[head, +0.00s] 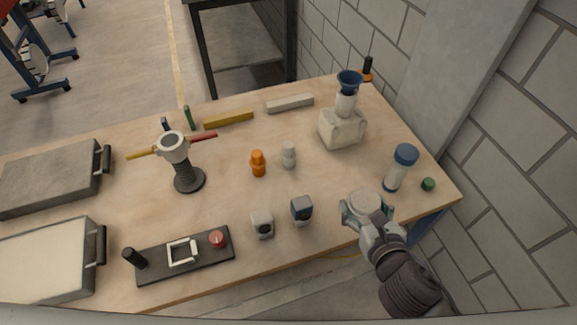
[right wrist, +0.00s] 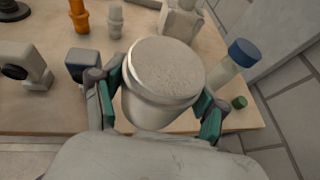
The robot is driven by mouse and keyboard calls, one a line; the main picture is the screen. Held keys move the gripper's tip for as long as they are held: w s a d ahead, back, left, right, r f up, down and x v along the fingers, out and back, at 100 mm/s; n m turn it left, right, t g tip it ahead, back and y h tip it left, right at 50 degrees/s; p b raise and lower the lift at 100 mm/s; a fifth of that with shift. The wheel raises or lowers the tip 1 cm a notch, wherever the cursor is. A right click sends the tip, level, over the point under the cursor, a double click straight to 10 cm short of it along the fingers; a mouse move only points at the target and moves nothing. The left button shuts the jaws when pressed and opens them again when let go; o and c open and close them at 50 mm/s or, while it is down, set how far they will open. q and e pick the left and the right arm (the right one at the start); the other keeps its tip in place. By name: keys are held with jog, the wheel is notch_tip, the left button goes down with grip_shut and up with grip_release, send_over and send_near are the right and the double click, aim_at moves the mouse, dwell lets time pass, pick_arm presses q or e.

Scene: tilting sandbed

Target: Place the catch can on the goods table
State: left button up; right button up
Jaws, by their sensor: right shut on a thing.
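The catch can looks to be the pale grey round can (head: 364,200) at the front right of the wooden table (head: 225,195). My right gripper (head: 368,210) is shut around its sides. In the right wrist view the can (right wrist: 163,72) stands roughly upright between the green-padded fingers of the gripper (right wrist: 160,100). Its top is speckled grey with a pale rim. The can's base is hidden, and I cannot tell whether it touches the tabletop. My left gripper is not in view.
A blue-capped bottle (head: 401,168) and a small green cap (head: 428,184) stand right of the can. A grey-blue block device (head: 301,210) is to its left. A beige machine with a blue funnel (head: 342,127) stands behind. Bare tabletop lies between these.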

jog(key=x, duration=0.4)
jog(key=f+x, duration=0.1)
jog(key=x, duration=0.4)
jog(key=d+x, duration=0.1)
jog(key=x, duration=0.3)
jog(key=shift+s+f+p, duration=0.1)
jog(key=shift+f+p, duration=0.2)
jog(key=shift+f, duration=2.15)
jog(key=o, duration=1.4)
jog(key=shift+f, duration=0.1)
jog(key=shift+s, duration=0.35)
jog(key=b+v, duration=0.1)
jog(key=v, duration=1)
jog(key=shift+s+d, duration=0.15)
